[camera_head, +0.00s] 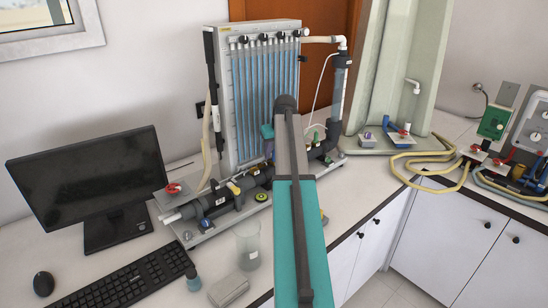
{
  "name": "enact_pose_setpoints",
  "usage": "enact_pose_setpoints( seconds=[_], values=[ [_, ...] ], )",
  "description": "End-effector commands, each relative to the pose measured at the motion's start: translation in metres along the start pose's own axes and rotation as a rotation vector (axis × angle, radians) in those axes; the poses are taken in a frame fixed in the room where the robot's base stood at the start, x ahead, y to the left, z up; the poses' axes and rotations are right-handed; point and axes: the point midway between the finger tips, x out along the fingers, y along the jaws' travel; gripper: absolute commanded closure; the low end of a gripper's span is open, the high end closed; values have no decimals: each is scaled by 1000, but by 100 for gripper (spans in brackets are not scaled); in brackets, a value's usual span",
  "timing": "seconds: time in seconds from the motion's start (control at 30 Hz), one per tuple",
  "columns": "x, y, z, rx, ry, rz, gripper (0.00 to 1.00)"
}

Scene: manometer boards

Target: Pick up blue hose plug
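My teal and grey arm reaches from the bottom edge toward the manometer board (262,90). Its dark rounded joint covers the board's lower right part. I cannot make out a blue hose plug for certain. Other blue parts sit on the fittings at the right, including a blue piece (541,178) near the far right edge.
A monitor (88,175), keyboard (125,286) and mouse (43,284) stand at left. A pipe assembly (215,205), a glass beaker (247,245), a small bottle (193,280) and a grey block (228,290) occupy the counter. Yellow hoses (420,160) lie at right.

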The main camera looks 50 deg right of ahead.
Motion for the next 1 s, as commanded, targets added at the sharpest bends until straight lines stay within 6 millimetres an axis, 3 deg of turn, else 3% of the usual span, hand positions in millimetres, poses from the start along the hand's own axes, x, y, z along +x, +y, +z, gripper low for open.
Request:
enact_pose_setpoints(
  seconds=[0.23, 0.43, 0.47, 1.0],
  values=[
    [0, 0, 0, 1, 0, 0, 65],
    [0, 0, 0, 1, 0, 0, 99],
    [0, 0, 0, 1, 0, 0, 100],
    [-7, 1, -4, 1, 1, 1, 100]
  ],
)
